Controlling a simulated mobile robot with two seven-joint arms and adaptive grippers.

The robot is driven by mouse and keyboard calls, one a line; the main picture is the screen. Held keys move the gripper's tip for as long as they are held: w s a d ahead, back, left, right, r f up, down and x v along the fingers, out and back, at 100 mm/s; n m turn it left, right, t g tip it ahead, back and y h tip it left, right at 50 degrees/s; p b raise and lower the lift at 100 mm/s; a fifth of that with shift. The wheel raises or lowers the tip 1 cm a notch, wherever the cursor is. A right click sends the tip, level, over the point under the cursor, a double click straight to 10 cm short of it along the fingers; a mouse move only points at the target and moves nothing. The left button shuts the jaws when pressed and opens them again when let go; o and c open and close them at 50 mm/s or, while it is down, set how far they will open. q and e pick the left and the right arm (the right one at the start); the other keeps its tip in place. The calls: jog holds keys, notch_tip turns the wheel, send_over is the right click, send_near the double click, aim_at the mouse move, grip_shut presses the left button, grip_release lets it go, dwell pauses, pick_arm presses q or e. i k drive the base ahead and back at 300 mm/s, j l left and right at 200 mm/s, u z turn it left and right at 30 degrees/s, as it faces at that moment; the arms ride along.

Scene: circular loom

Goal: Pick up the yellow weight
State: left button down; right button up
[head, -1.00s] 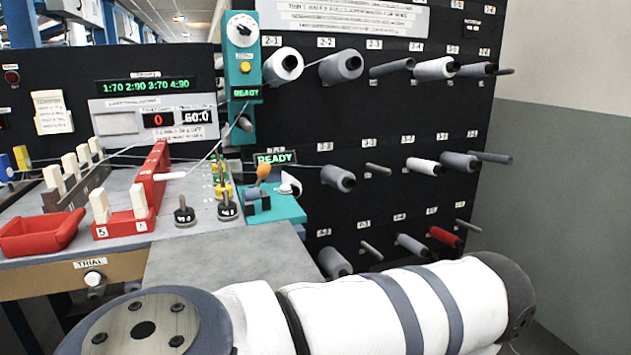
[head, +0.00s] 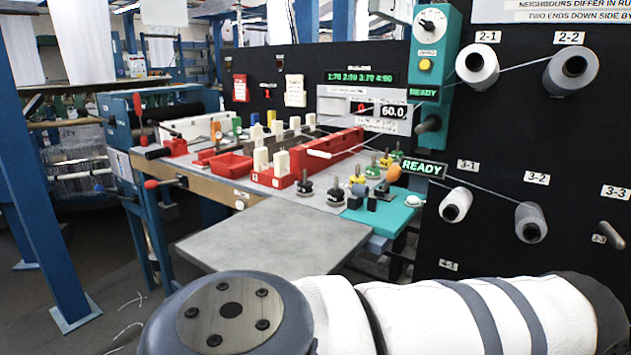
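Small weights with upright stems stand in a group at the right end of the grey bench. Two black weights (head: 305,187) and (head: 335,196) stand in front. A green one is farther back. The pieces are small and partly overlap, so I cannot tell them apart fully. A white arm link of mine crosses the bottom of the view. Neither gripper is in view.
A red rail (head: 340,143) and a red tray (head: 230,167) lie on the bench. A bare grey shelf (head: 270,232) juts out in front. Bobbins on pegs fill the black panel at right.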

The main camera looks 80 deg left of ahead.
aim_at(362, 180)
jog(key=i+u, duration=0.1)
jog(key=u, duration=0.35)
jog(key=i+u, duration=0.1)
jog(key=u, duration=0.35)
jog(key=l+u, duration=0.15)
jog(key=u, duration=0.3)
jog(key=i+l+u, duration=0.1)
jog(key=u, duration=0.35)
jog(key=l+u, duration=0.15)
jog(key=u, duration=0.3)
